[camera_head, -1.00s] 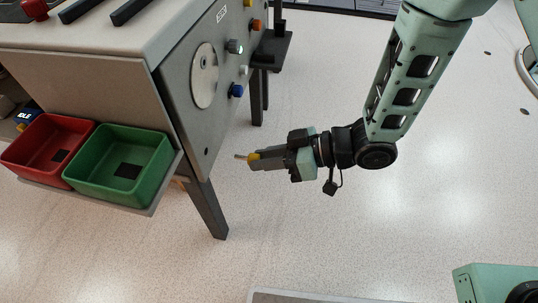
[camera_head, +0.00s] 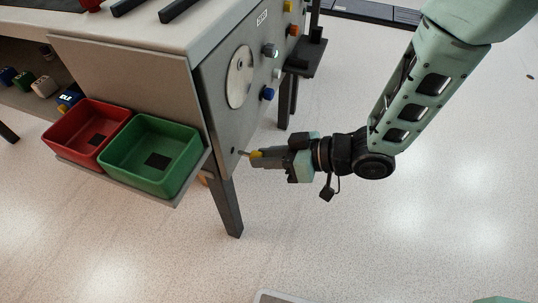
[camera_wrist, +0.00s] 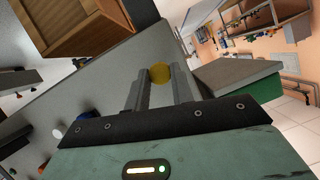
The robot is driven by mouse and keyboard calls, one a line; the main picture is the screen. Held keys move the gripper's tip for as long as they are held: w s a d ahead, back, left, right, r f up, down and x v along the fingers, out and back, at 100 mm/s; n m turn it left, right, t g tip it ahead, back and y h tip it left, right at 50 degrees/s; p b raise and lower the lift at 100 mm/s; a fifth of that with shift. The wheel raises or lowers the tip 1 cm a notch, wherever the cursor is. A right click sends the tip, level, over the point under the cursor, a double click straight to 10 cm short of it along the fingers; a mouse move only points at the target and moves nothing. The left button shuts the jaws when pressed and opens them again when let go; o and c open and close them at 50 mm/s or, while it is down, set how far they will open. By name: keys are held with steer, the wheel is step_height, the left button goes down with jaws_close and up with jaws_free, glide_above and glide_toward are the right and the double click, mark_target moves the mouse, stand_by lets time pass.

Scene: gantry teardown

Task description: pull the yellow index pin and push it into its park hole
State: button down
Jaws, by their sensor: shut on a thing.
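The yellow index pin (camera_head: 256,154) is gripped between the fingers of my gripper (camera_head: 262,157), its thin tip pointing left at the grey side panel (camera_head: 218,100). A small dark hole (camera_head: 234,151) shows low on that panel, just left of the pin tip. The tip is very close to the hole; I cannot tell if it touches or has entered. In the wrist view the pin's yellow knob (camera_wrist: 160,73) sits between the two finger ends; its shaft and the hole are hidden there. A pale round disc (camera_head: 240,76) with small holes is higher on the panel.
Coloured knobs, including a blue one (camera_head: 267,94), stick out of the panel to the right of the disc. A green bin (camera_head: 185,165) and a red bin (camera_head: 75,143) sit at the panel's left. A table leg (camera_head: 226,208) stands below. The floor at right is open.

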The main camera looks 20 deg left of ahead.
steer(key=shift+a, duration=0.85)
stand_by(0.5)
steer(key=shift+w+a, duration=0.15)
steer(key=shift+a, duration=0.95)
steer(key=c, duration=1.1)
jaws_free()
steer(key=shift+a, duration=0.15)
steer(key=p, duration=0.6)
glide_toward(254, 151)
steer(key=shift+d+f+v, duration=0.1)
steer(key=shift+f+v, duration=0.15)
steer(key=shift+v, duration=1.4)
steer(key=shift+d+f+v, duration=0.1)
steer(key=shift+f+v, duration=0.15)
steer(key=shift+v, duration=1.4)
steer(key=shift+d+f+v, duration=0.1)
steer(key=shift+f+v, duration=0.2)
steer(key=shift+v, duration=1.35)
steer(key=shift+s, duration=0.25)
